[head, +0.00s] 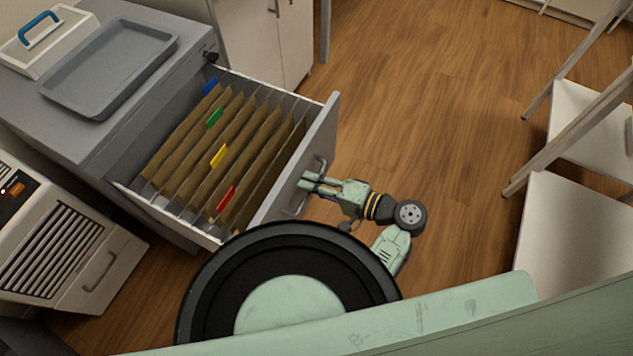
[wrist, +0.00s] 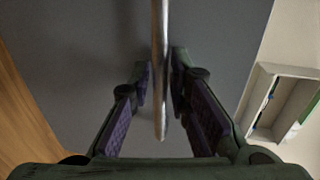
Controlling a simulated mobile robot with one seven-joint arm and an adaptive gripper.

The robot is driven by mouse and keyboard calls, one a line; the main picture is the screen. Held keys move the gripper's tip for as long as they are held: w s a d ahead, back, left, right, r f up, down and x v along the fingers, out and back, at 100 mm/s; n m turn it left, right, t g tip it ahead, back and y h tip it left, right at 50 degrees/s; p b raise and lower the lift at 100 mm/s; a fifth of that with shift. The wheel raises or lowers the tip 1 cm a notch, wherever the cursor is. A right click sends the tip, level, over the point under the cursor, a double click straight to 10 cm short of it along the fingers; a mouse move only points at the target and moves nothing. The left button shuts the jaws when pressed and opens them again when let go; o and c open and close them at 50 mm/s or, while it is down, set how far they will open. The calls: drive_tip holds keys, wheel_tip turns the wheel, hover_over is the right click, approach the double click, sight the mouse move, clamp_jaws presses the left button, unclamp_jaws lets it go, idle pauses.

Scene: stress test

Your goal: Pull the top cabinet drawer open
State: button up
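The top drawer (head: 318,140) of the grey cabinet (head: 100,135) stands far out, with its row of hanging folders exposed in the head view. Its metal bar handle (head: 297,208) is on the grey front panel. My gripper (head: 308,182) is at the handle, outside the front panel. The grey drawer front (wrist: 85,60) fills much of that view. My fingertips partly hide the handle in the head view.
A grey tray (head: 110,65) and a white box with a blue handle (head: 45,45) sit on the cabinet. A white vented unit (head: 60,240) stands at the left. White-seated chairs (head: 575,225) stand at the right. The wooden floor (head: 440,110) between is clear.

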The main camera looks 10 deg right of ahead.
drive_tip(key=v, duration=1.2)
drive_tip(key=shift+f, duration=0.1)
idle(0.6)
